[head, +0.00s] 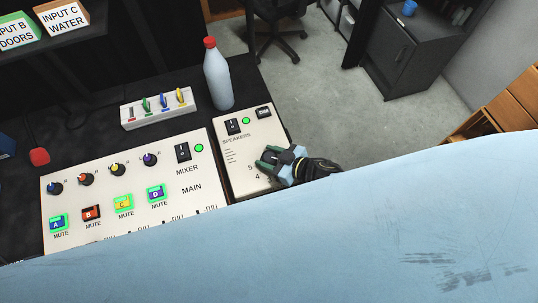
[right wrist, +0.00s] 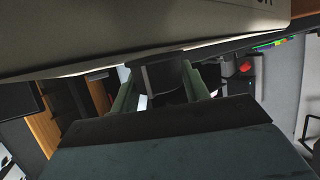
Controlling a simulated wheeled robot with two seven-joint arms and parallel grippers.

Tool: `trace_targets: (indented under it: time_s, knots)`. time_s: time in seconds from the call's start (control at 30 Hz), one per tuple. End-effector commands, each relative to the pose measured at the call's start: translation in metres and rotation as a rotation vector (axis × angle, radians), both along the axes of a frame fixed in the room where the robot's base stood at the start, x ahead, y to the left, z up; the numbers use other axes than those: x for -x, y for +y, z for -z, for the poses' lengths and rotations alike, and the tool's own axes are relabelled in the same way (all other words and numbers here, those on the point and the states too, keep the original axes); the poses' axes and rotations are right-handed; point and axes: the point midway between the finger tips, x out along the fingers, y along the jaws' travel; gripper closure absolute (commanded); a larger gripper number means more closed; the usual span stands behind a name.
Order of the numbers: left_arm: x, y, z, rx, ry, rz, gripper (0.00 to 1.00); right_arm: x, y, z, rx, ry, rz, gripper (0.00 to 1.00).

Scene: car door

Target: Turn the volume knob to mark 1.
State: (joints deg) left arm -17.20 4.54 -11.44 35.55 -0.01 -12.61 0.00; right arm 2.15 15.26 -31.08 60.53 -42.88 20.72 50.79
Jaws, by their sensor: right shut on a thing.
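The speakers panel (head: 237,179) is a cream box with a switch, a green light and printed numbers, of which 5 and 4 show. My right gripper (head: 272,160) is at the panel's right part, beside these numbers. In the right wrist view its two green fingers stand on either side of a dark knob (right wrist: 162,76) under the panel's edge, and it is shut on this volume knob. The knob's pointer and mark 1 are hidden by the gripper in the head view, so its setting cannot be read. My left gripper is not in view.
The mixer panel (head: 135,190) with small knobs and lit mute buttons lies left of the speakers panel. A white bottle with a red cap (head: 218,78) and a switch box (head: 158,108) stand behind. The lower head view is blocked by a large pale blue surface.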

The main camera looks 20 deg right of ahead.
Motion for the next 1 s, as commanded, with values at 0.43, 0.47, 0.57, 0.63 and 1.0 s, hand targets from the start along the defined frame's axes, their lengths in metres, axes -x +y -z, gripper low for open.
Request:
trace_targets:
  time_s: [0.43,0.47,0.57,0.63,1.0]
  knots:
    - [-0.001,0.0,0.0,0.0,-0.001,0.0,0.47,0.0,0.0,0.0,0.002,0.0,0.001,0.33]
    - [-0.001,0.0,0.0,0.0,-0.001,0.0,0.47,0.0,0.0,0.0,0.002,0.0,0.001,0.33]
    - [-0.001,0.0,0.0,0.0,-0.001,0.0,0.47,0.0,0.0,0.0,0.0,0.0,0.001,0.33]
    - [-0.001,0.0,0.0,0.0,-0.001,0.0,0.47,0.0,0.0,0.0,0.001,0.001,0.001,0.33]
    - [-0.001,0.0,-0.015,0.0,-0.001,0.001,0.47,0.041,-0.035,-0.022,0.005,0.002,-0.001,0.33]
